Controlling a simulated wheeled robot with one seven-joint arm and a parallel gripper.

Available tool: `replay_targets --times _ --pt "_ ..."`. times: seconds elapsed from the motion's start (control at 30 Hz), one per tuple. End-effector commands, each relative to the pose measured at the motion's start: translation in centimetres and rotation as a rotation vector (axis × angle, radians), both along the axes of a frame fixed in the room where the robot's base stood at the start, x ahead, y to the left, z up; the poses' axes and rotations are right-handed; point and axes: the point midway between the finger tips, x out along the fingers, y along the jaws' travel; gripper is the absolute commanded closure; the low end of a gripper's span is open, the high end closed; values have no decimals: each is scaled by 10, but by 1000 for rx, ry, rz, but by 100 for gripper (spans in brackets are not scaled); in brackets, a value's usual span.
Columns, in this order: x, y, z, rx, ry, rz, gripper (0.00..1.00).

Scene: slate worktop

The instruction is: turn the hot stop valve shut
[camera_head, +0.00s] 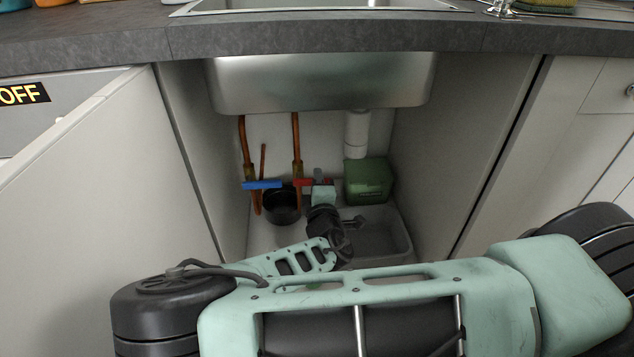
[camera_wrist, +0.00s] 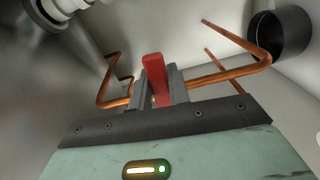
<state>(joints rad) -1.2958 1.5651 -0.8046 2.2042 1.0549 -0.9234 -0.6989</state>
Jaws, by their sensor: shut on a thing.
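The hot stop valve's red lever (camera_head: 301,183) is on the right copper pipe (camera_head: 296,135) inside the sink cabinet. It looks about level, across the upright pipe, and my gripper (camera_head: 322,185) covers part of it. In the wrist view, the red lever (camera_wrist: 155,78) stands between the two grey fingers of my gripper (camera_wrist: 160,88), which are shut on it. The valve body is mostly hidden behind the fingers. A blue lever (camera_head: 262,184) lies level across the left copper pipe (camera_head: 246,140), apart from my gripper.
A green box (camera_head: 369,181) and a grey tray (camera_head: 392,238) are to the right, below the white drain pipe (camera_head: 356,138). The steel sink basin (camera_head: 320,85) hangs above. An open door (camera_head: 120,190) flanks the left.

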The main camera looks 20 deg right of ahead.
Motion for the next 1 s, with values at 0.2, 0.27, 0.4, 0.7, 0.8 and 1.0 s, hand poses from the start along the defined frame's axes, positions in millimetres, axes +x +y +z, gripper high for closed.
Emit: replay_targets --times 0.2,0.27,0.4,0.7,0.8,1.0 --pt "-1 2 3 -70 26 4 100" --pt "-1 2 3 -81 29 4 100" --pt "-1 2 3 -94 34 4 100" --pt "-1 2 3 -98 36 5 100" --pt "-1 2 3 -98 36 5 74" --pt "-1 1 3 -96 34 3 60"
